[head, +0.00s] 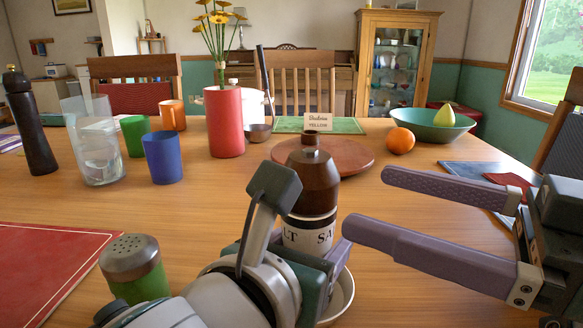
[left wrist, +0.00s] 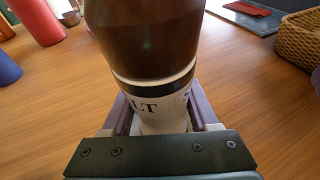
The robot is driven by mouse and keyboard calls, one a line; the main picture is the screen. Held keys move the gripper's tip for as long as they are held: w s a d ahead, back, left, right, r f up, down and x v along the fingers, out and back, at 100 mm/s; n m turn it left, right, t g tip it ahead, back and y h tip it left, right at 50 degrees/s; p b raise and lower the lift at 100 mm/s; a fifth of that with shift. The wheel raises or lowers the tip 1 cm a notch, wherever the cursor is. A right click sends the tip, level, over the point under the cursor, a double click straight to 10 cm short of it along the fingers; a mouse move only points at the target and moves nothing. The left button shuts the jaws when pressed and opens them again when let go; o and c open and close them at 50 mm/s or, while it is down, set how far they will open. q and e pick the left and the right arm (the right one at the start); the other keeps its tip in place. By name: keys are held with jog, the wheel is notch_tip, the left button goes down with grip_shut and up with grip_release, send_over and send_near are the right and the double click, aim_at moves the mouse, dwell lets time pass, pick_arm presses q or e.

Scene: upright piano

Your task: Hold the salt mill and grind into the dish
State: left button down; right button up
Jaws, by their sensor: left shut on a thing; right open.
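The salt mill (head: 313,186) has a dark brown wooden top and a white band lettered "SALT". It stands upright, and its brown top and band fill the left wrist view (left wrist: 150,45). My left gripper (head: 318,262) is shut around its lower white part. A pale dish (head: 347,300) shows only as a rim at the lower right of the mill, largely hidden behind my left gripper and arm. My right gripper (head: 366,202) is open and empty, its two purple fingers pointing left at the mill, their tips just right of it.
A round wooden board (head: 350,157) lies behind the mill. A red cylinder (head: 225,122), a glass pitcher (head: 95,145), cups, an orange (head: 400,141) and a green bowl (head: 432,124) stand farther back.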

aim_at(309, 178)
jog(key=x, duration=1.1)
jog(key=shift+a, duration=0.1)
jog(key=shift+c, duration=0.4)
jog(key=c, duration=1.3)
jog(key=m+t+h, duration=0.4)
jog(key=t, duration=0.1)
jog(key=shift+w+d+r+h, duration=0.15)
jog(key=shift+w+d+h, duration=0.15)
jog(key=shift+w+h, duration=0.1)
pick_arm(q)
jog(key=shift+d, duration=0.1)
pick_arm(e)
jog(key=o, duration=1.4)
jog(key=shift+d, duration=0.1)
